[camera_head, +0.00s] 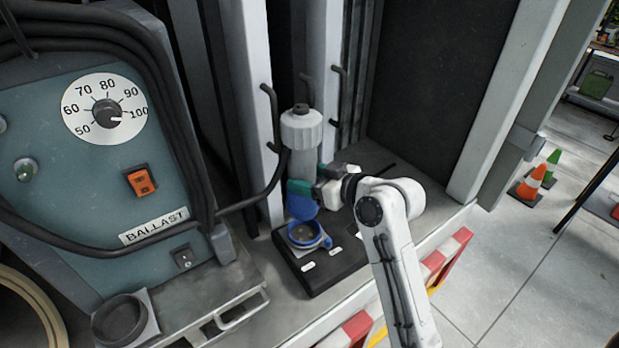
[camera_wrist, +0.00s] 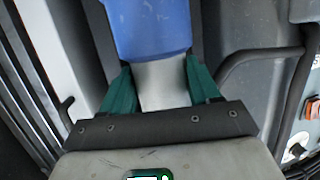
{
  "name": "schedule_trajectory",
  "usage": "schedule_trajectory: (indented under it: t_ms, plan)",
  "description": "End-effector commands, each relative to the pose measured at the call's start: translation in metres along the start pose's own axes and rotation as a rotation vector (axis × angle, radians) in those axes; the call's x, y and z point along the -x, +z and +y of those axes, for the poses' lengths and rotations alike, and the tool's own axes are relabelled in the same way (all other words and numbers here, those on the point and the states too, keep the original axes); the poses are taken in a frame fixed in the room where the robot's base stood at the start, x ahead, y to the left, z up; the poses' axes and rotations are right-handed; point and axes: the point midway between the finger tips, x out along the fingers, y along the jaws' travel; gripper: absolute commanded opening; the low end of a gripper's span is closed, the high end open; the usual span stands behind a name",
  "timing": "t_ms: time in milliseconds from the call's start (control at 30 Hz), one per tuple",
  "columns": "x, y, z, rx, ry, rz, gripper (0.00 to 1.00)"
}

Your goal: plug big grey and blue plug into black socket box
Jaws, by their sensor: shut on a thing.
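The big plug has a grey body with a ribbed pale top (camera_head: 301,130) and a blue lower end (camera_head: 301,207). It is roughly upright. My gripper (camera_head: 305,186) reaches it from the right, its teal fingers shut on the grey body. In the wrist view, my gripper (camera_wrist: 161,86) has one finger on each side of the grey part, and the blue part (camera_wrist: 152,27) extends past them. The black socket box (camera_head: 335,272) lies on the ledge below, with a round blue-rimmed socket (camera_head: 306,236). The blue end is just above and behind the socket; contact cannot be judged.
A ballast cabinet (camera_head: 75,180) with black cables stands at the left. A pale post (camera_head: 248,95) with black hooks (camera_head: 270,100) rises behind the plug. A dark round cup (camera_head: 118,318) sits at the lower left. Open floor and cones (camera_head: 532,183) lie to the right.

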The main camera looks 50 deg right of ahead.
Motion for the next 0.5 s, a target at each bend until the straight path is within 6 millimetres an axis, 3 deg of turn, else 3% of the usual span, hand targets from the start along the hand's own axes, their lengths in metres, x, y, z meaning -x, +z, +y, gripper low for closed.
schedule_trajectory:
  t_ms: [500]
  plan:
    - [-0.011,0.035,0.000,0.001,0.001,0.004,0.06]
